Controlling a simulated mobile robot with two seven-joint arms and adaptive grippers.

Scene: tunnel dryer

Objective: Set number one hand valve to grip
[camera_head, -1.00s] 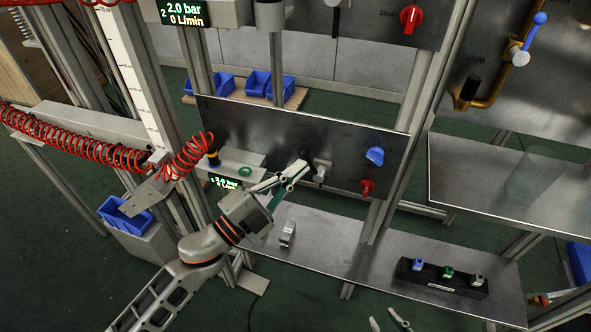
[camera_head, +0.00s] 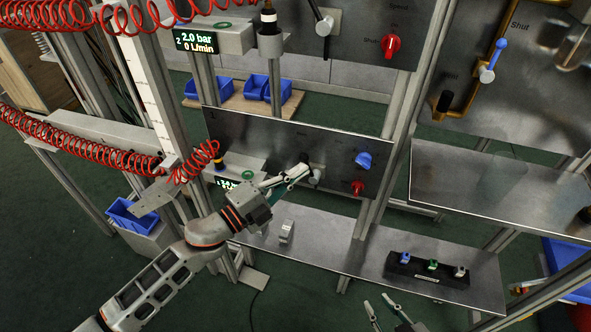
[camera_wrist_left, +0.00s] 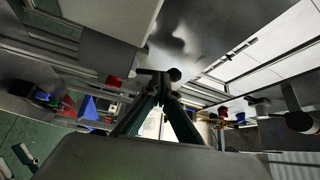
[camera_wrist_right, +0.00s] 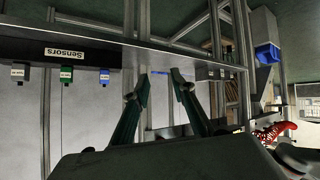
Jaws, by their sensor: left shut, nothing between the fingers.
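The number one hand valve (camera_head: 316,173) is on the lower steel panel (camera_head: 258,136). It has a pale hub and a lever with a black knob (camera_head: 304,157), which lies up and left of the hub. My left gripper (camera_head: 308,170) is shut and empty, with its tips right at the lever and hub. In the left wrist view the shut fingers (camera_wrist_left: 161,86) meet just below a dark knob (camera_wrist_left: 174,74); contact is unclear. The panel lettering is too small to read. My right gripper (camera_head: 384,306) is open and empty, low in front of the bench; its fingers also show in the right wrist view (camera_wrist_right: 160,86).
A blue knob (camera_head: 363,160) and a red knob (camera_head: 357,188) sit right of the valve. A display (camera_head: 228,183) and red coiled hose (camera_head: 190,163) are left. Below, a shelf (camera_head: 330,252) bears a grey block (camera_head: 286,232) and a black sensor holder (camera_head: 428,278).

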